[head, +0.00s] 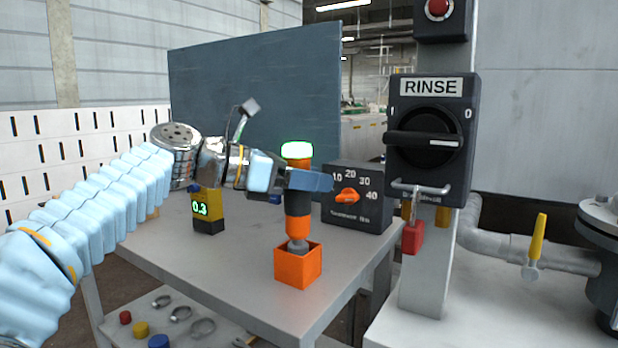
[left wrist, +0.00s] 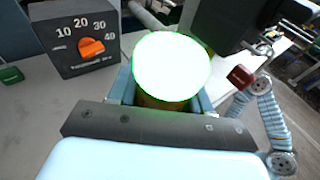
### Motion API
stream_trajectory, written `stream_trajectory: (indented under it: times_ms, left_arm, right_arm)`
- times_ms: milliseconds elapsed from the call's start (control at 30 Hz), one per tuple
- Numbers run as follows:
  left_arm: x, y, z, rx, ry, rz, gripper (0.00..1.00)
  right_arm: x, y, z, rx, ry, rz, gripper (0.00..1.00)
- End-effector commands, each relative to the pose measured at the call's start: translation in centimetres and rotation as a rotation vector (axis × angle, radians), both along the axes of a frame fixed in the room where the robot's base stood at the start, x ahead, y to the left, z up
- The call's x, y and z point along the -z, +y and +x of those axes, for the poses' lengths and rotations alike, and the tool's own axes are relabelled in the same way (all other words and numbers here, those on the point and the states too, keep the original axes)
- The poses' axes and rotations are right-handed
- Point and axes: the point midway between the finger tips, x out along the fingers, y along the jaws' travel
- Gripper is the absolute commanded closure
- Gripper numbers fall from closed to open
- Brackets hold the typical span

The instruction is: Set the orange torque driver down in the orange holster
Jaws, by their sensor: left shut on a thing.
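The orange torque driver (head: 298,215) stands upright with a glowing green-white top, which fills the middle of the left wrist view (left wrist: 172,68). My left gripper (head: 312,180) is shut around the driver's upper body. The driver's grey lower tip is at the mouth of the orange holster (head: 298,268), a square box on the table's front part. The holster's front wall hides how deep the tip sits. The holster is hidden in the left wrist view. My right gripper is not clearly seen in the head view.
A torque dial box (head: 357,197) stands just right of the driver. A yellow-and-black device reading 0.3 (head: 208,210) stands to the left. A RINSE switch panel (head: 432,138) with a red padlock (head: 413,237) is at right. The table (head: 245,262) around the holster is clear.

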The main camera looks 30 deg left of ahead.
Motion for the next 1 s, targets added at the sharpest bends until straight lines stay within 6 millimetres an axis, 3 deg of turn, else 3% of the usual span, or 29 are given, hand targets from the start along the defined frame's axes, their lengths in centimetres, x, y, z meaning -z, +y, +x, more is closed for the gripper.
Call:
stream_trajectory:
  times_ms: [667, 967, 1000]
  left_arm:
    - [2.9, 0.0, 0.0, 0.0, -0.003, -0.001, 1.0]
    - [3.0, 0.0, 0.0, 0.0, -0.003, -0.001, 1.0]
    - [3.0, 0.0, 0.0, 0.0, -0.003, -0.001, 0.47]
  right_arm:
    - [1.8, 0.0, 0.0, 0.0, 0.0, 0.0, 0.6]
    - [1.8, 0.0, 0.0, 0.0, 0.0, 0.0, 0.6]
    - [1.8, 0.0, 0.0, 0.0, 0.0, 0.0, 0.6]
